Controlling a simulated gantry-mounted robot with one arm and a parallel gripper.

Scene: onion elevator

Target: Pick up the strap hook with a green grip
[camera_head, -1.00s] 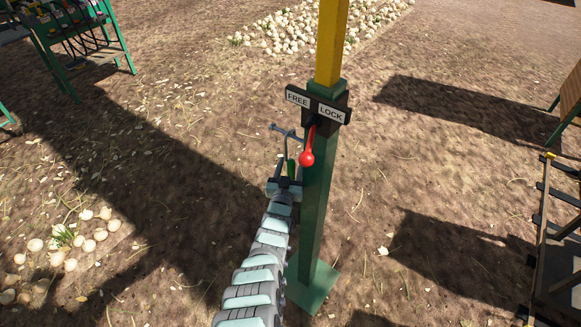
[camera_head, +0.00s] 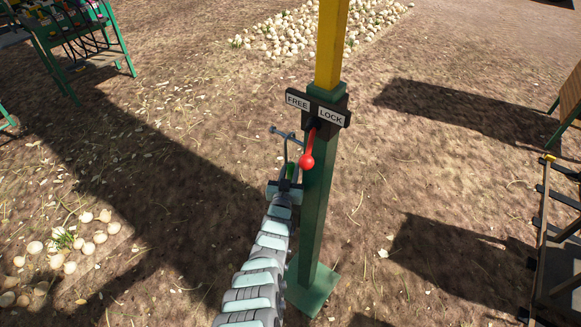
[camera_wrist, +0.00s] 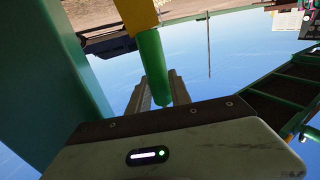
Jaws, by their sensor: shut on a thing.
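The strap hook (camera_head: 287,134) has a thin grey-blue metal top with a crossbar and a green grip (camera_head: 290,171). It stands upright above my gripper (camera_head: 284,186), close to the left side of the green post. My gripper is shut on the green grip. The fingertips' contact is partly hidden in both views.
The green and yellow post (camera_head: 318,205) stands just right of my gripper. It bears a red lever (camera_head: 307,157) and a FREE/LOCK sign (camera_head: 316,107). A green rack (camera_head: 85,45) with hanging items stands at upper left. Onions (camera_head: 300,35) lie on open ground.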

